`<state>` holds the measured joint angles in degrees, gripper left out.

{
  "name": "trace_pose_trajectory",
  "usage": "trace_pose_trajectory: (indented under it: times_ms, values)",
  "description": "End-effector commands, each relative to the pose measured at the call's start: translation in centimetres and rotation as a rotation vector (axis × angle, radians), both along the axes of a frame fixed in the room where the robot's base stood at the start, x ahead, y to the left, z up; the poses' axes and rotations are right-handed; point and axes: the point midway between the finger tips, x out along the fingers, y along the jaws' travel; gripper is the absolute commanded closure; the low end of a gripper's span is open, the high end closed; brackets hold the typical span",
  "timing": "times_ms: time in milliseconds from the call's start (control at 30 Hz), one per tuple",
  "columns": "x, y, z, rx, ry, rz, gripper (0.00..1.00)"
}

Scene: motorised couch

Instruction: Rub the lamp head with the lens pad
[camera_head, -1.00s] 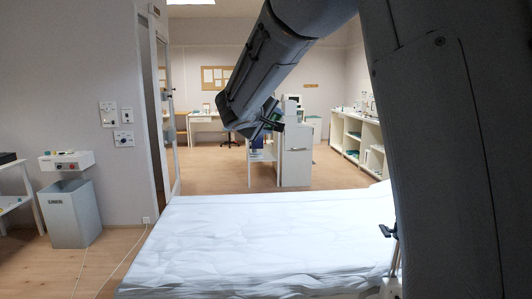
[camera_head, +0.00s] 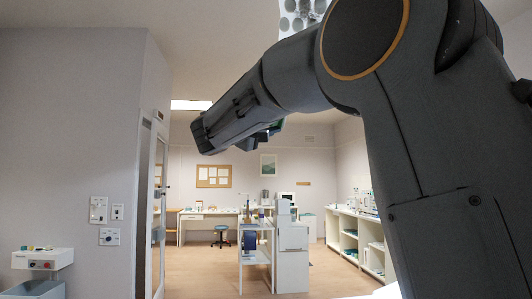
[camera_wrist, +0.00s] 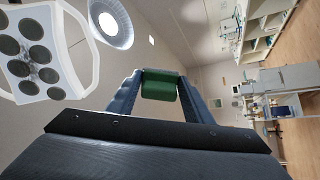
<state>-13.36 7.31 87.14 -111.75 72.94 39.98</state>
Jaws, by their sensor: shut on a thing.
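My gripper (camera_wrist: 160,88) is shut on a green block-like pad (camera_wrist: 159,86), the lens pad, held between its two fingertips in the wrist view. In the head view only a sliver of green (camera_head: 280,124) shows beside my arm; the gripper is mostly hidden there. The lamp head (camera_wrist: 42,58) is a white panel with several dark round lenses, at the upper left of the wrist view. Part of it (camera_head: 303,16) shows at the top of the head view, above my arm. The pad appears apart from the lamp head.
A round white disc-shaped fixture (camera_wrist: 110,22) hangs beside the lamp head. A white cabinet (camera_head: 292,252), shelves (camera_head: 345,240) and a desk (camera_head: 195,215) stand farther back. A wall and door frame (camera_head: 143,210) are at the left.

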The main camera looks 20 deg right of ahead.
Motion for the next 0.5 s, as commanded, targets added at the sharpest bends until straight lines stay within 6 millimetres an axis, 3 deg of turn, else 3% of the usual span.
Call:
trace_pose_trajectory:
  times_ms: [100, 500]
  values:
    - [-2.0, -0.1, 3.6, -0.031, -0.025, -0.034, 0.72]
    - [-9.8, -0.3, 14.4, -0.128, -0.077, -0.143, 0.72]
